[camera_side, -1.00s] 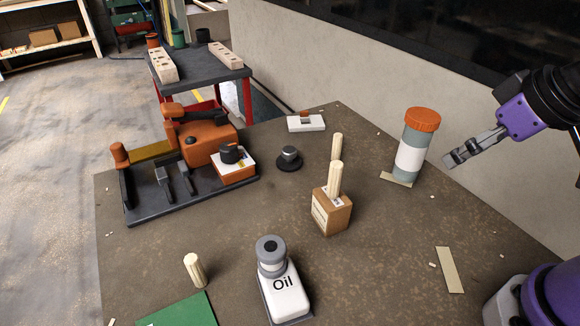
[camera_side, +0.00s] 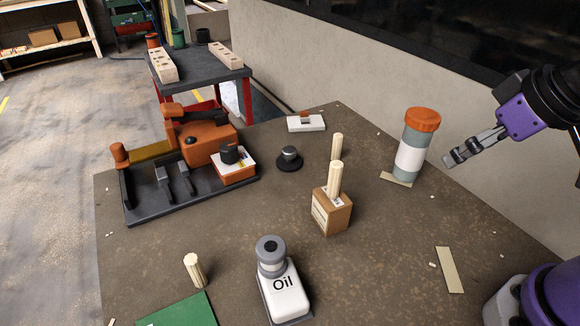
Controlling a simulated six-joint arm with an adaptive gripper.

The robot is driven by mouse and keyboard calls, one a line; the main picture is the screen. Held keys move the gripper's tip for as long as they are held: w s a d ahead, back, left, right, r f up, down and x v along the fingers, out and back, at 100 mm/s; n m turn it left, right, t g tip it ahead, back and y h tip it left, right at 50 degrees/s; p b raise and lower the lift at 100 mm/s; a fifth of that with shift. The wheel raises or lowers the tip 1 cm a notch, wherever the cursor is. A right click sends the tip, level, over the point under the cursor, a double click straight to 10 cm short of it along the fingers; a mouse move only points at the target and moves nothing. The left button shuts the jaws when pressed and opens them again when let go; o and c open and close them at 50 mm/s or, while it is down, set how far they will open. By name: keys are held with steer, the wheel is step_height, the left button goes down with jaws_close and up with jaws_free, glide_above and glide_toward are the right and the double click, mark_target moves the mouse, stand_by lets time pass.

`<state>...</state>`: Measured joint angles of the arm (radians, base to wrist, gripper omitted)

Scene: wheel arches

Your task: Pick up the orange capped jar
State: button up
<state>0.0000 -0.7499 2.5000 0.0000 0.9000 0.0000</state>
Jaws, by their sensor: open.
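The orange capped jar (camera_side: 411,158) stands upright near the back right of the table. It has a grey-green body, a white label band and an orange lid. My gripper (camera_side: 452,160) is to the right of the jar, at about the height of its label in the picture. The gripper is open and empty, its fingers pointing left and down. A gap shows between the fingertips and the jar, so they are apart.
A wooden block with dowels (camera_side: 332,210) stands left of the jar. An oil bottle (camera_side: 284,297) is at the front, and an orange machine (camera_side: 208,145) at the left. A wall (camera_side: 400,75) rises behind the table (camera_side: 385,260). The table is mostly clear in front of the jar.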

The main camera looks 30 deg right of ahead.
step_height(320, 180, up, 2)
steer(key=m+g, duration=0.2)
steer(key=g, duration=0.4)
glide_above(420, 112)
steer(key=shift+s+a, duration=0.1)
step_height(420, 112, down, 5)
steer(key=shift+r, duration=0.2)
steer(key=f, duration=0.5)
steer(key=shift+s+f, duration=0.25)
steer(key=shift+f, duration=0.15)
steer(key=c, duration=1.4)
